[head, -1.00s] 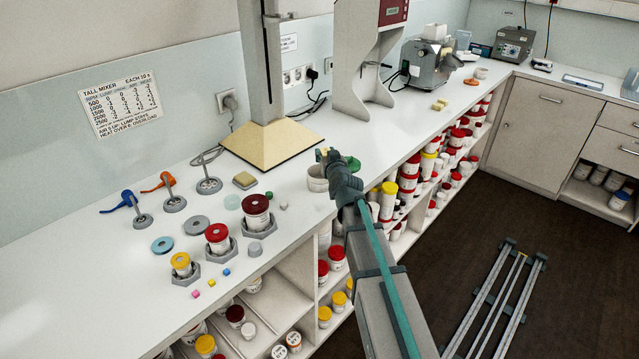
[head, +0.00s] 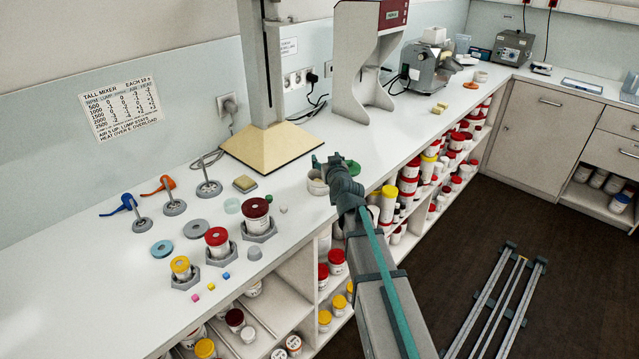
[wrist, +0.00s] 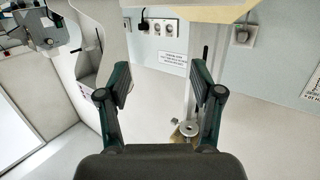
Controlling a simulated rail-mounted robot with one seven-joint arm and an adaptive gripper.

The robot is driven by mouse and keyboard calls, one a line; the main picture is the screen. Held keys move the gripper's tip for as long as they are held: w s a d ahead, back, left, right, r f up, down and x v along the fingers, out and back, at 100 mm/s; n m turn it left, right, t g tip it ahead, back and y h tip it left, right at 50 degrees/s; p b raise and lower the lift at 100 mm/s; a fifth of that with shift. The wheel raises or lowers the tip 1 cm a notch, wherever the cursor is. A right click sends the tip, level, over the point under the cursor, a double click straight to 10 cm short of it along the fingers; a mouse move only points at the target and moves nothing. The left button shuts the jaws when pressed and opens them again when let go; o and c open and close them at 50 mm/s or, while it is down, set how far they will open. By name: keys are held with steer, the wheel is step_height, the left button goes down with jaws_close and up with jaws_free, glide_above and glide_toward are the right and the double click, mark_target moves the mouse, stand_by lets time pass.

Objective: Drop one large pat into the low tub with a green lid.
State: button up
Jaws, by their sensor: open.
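My gripper (head: 318,162) is open above the counter, just over a low whitish tub (head: 317,186). The tub stands uncovered near the counter's front edge, and its inside is mostly hidden. In the wrist view the jaws (wrist: 161,88) are wide apart with nothing between them. A green lid (head: 353,167) lies behind my wrist, partly hidden by it. Two pale yellow pats (head: 440,107) lie on the counter near the grey machine. A larger pale yellow block (head: 245,184) lies left of the tub.
A tall mixer with a tan base (head: 268,150) stands behind my gripper. Red-, yellow- and dark-lidded tubs (head: 217,242) stand in grey holders at the left, with loose lids and small coloured cubes around them. A grey machine (head: 430,68) stands farther back. Shelves below hold many tubs.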

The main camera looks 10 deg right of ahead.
steer(key=s+r, duration=0.1)
steer(key=s, duration=1)
steer(key=shift+d+r, duration=0.35)
